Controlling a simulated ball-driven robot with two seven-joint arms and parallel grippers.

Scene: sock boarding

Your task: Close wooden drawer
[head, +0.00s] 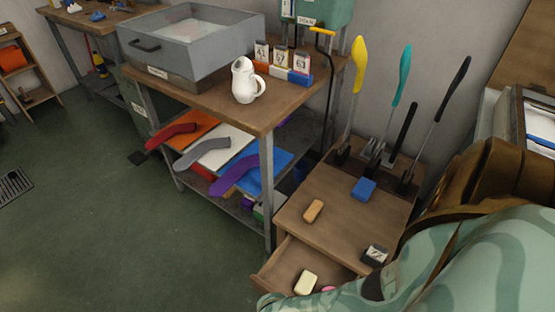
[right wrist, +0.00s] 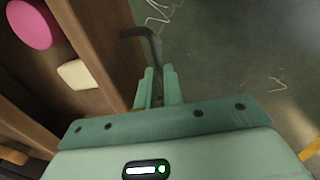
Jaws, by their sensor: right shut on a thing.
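The wooden drawer (head: 281,262) stands partly open at the bottom of the head view, under the wooden cabinet top (head: 335,215). A cream block (head: 306,282) and a pink piece (head: 328,289) lie in it. In the right wrist view the drawer front (right wrist: 98,40) runs along the left side, with the cream block (right wrist: 77,74) and pink piece (right wrist: 29,24) behind it. My right gripper (right wrist: 156,86) is shut on the dark bent drawer handle (right wrist: 146,38). My right arm covers the drawer's right part in the head view. My left gripper is not in view.
On the cabinet top lie an orange block (head: 313,211), a blue block (head: 363,189) and a dark labelled block (head: 375,255). Long-handled tools stand at its back. A workbench (head: 215,100) with a white jug (head: 245,80) stands left. Open green floor (head: 130,240) lies left of the drawer.

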